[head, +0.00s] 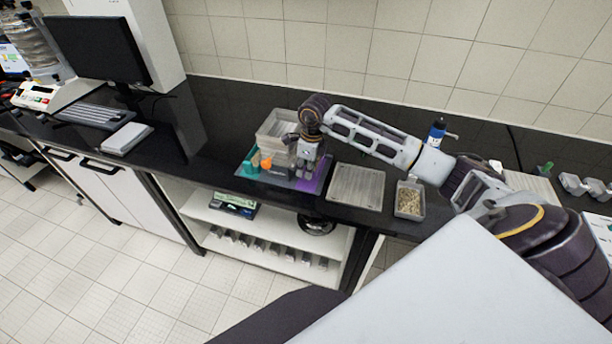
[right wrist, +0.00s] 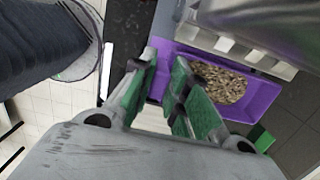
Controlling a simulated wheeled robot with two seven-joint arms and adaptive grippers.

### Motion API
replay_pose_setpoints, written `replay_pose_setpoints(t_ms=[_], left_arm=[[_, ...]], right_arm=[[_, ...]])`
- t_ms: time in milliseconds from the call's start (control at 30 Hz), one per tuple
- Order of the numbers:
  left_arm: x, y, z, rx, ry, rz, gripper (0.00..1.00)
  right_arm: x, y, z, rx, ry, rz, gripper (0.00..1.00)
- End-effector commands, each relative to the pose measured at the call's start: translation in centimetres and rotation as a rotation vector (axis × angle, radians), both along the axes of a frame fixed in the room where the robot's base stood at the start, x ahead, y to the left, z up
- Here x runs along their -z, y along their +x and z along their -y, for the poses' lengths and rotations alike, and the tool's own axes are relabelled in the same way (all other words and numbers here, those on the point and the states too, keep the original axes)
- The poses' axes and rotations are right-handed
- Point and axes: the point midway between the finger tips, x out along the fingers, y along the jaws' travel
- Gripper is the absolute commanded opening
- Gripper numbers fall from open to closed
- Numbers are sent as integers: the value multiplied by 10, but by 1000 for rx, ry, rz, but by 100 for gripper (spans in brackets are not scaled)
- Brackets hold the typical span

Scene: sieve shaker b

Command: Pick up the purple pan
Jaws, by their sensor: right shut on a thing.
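The purple pan (head: 318,177) is at the right end of the row of coloured pans on the black counter in the head view. In the right wrist view the purple pan (right wrist: 264,98) holds brown grains, and a grey metal part covers its upper side. My right gripper (head: 304,168) reaches down over the pan from above. In the right wrist view its green-padded fingers (right wrist: 166,66) are shut on the near left edge of the pan. The gripper hides part of the pan in the head view. My left gripper is not in view.
A clear-grey bin (head: 276,128) stands behind the pans, with a teal pan (head: 247,166) and an orange piece (head: 262,161) at left. A flat ribbed tray (head: 356,187) and a grain-filled container (head: 409,202) lie to the right. A blue-capped bottle (head: 437,133) stands behind my arm.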

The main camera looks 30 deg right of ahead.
Motion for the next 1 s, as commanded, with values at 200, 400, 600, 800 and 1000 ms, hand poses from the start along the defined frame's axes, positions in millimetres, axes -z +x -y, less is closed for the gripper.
replay_pose_setpoints(t_ms=[200,400,600,800,1000], left_arm=[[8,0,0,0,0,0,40],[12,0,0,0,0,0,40],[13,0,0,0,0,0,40],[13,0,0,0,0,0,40],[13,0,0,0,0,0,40]], right_arm=[[-31,1,0,-1,0,4,0],[-52,1,0,1,-1,2,0],[-61,0,0,1,0,1,0],[-62,0,0,1,0,0,0],[-61,0,0,1,0,0,0]])
